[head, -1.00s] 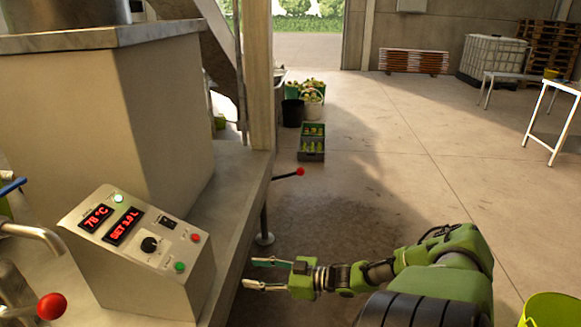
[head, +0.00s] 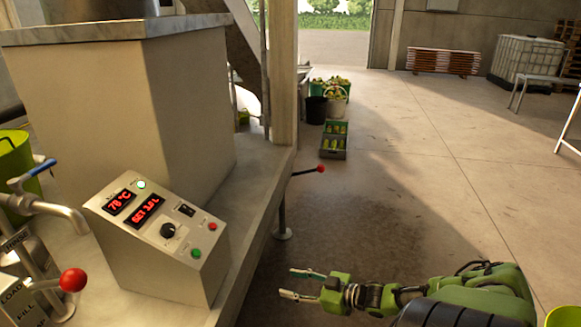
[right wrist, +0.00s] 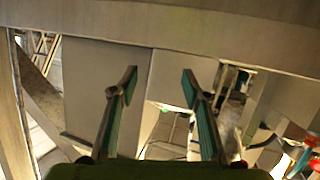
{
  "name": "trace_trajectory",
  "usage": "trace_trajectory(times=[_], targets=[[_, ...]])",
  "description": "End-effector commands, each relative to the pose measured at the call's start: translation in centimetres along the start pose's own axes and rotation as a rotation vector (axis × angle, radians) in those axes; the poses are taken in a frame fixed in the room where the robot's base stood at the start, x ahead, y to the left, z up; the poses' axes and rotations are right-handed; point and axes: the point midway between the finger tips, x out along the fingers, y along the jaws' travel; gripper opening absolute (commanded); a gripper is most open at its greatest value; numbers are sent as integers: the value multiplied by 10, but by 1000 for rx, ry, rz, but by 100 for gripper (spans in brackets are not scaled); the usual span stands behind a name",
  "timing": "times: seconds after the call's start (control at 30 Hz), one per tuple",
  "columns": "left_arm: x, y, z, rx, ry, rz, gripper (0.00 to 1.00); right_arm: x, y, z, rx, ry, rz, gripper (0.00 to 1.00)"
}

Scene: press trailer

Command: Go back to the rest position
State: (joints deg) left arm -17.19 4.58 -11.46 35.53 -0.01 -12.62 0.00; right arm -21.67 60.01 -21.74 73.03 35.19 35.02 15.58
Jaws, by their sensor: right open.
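My right gripper (head: 306,284) is open and empty, over the floor to the right of the metal bench in the head view. Its two fingers point left and stand apart. In the right wrist view the open fingers (right wrist: 160,100) show with nothing between them. My left gripper is in neither view.
A control box (head: 160,235) with red displays sits on the metal bench (head: 262,190). A tap (head: 55,208) and a red-knobbed lever (head: 72,280) stand at the left. Another red-knobbed lever (head: 321,169) juts out past the bench edge. The right floor is open.

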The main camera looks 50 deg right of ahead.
Motion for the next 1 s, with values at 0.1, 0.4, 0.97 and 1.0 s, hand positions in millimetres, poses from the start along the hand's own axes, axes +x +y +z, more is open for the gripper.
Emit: trace_trajectory(times=[0.1, 0.4, 0.97, 1.0], targets=[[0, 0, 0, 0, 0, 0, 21, 0, 0, 0, 0, 0, 0, 43], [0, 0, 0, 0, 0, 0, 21, -1, -2, 19, 1, -32, 18, 43], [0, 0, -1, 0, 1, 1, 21, -88, -182, 344, 48, -776, 128, 43], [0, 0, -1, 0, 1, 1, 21, -98, -205, 361, 52, -833, 114, 43]])
